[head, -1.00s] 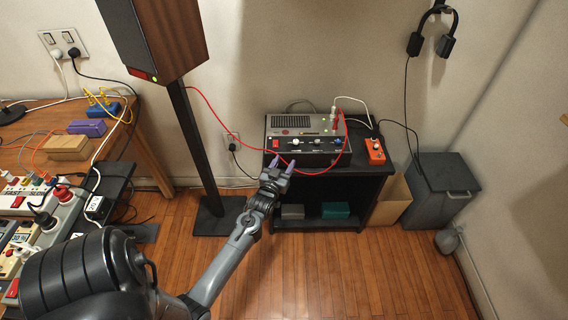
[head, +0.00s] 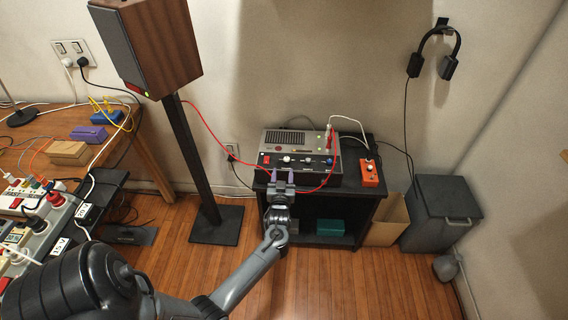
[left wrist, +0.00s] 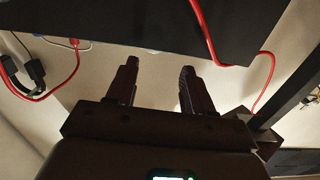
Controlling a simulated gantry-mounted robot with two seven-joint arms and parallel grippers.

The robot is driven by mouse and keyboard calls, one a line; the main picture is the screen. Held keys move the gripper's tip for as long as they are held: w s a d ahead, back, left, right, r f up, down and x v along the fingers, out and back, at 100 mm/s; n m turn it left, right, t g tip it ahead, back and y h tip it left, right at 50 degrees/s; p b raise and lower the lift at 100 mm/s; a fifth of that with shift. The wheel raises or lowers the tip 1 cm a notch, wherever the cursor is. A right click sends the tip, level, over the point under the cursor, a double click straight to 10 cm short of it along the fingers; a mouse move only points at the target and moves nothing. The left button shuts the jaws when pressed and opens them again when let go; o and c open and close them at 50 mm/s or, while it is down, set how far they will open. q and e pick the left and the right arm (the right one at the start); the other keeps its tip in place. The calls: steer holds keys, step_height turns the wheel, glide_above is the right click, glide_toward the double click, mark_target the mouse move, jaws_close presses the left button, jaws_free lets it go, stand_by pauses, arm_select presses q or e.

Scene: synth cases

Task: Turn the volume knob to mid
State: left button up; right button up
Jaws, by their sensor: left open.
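A grey and black amplifier (head: 302,142) sits on the black shelf unit (head: 345,176). Its front panel has a red switch at the left and several small knobs, among them a pale one (head: 287,159) and a blue one (head: 329,161). The labels are too small to read, so I cannot tell which is the volume knob. My left gripper (head: 282,175) is open and empty, just in front of the panel and below the pale knob. In the left wrist view its two fingers (left wrist: 158,75) stand apart with nothing between them. My right gripper is not in view.
A red cable (head: 228,166) hangs across the amplifier's front, close to my left gripper. An orange box (head: 369,173) sits right of the amplifier. A speaker (head: 150,45) on a stand is at left. A grey bin (head: 440,205) and open floor (head: 350,285) lie right and in front.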

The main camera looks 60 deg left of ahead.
mark_target(287, 161)
arm_select(q)
steer(key=x, duration=0.1)
steer(key=b+x, duration=0.1)
steer(key=x, duration=0.1)
steer(key=w+x, duration=0.1)
steer(key=x, duration=0.1)
steer(key=shift+w+d+b, duration=0.1)
steer(key=shift+w+b, duration=0.05)
steer(key=shift+b, duration=0.15)
steer(key=shift+w+a, duration=0.15)
steer(key=shift+a, duration=0.4)
steer(key=shift+w+a+r, duration=0.1)
steer(key=shift+w, duration=0.1)
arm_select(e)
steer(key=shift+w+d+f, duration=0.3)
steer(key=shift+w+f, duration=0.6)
